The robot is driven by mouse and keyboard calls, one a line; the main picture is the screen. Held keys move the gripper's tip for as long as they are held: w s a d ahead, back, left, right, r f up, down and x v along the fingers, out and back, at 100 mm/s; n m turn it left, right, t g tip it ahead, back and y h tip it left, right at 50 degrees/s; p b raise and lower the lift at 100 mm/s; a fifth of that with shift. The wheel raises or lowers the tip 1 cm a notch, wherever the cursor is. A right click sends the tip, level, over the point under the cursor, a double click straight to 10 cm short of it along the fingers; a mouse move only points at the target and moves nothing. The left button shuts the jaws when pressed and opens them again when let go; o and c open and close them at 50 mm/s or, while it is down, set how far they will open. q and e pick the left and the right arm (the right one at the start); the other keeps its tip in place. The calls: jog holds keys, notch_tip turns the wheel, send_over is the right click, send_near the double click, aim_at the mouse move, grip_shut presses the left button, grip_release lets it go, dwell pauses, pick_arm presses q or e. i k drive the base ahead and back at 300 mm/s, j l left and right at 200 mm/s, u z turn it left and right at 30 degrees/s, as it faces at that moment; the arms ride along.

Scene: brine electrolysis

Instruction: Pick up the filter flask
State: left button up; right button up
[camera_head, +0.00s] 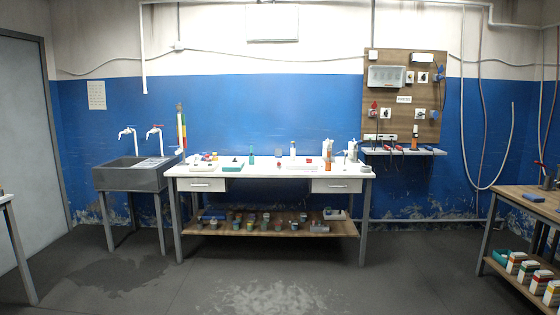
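I cannot make out a filter flask for certain. The white-topped lab table (238,173) stands against the far blue wall with many small items on it. Among them are a slim teal bottle (252,154), a white bottle (293,149) and a whitish upright vessel (352,151) near the right end. At this distance their exact shapes are too small to tell. Neither of my grippers is in view.
A grey sink (130,180) stands left of the table, and a wooden panel (430,75) with sockets hangs at right. A wooden table (515,195) is at the right edge. The floor in front is clear.

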aim_at(278, 152)
jog(key=i+j+u, duration=0.3)
jog(key=i, duration=0.15)
jog(key=i+j+u, duration=0.1)
jog(key=i+u, duration=0.2)
jog(key=i, duration=0.2)
jog(key=i+u, duration=0.3)
jog(key=i, duration=2.5)
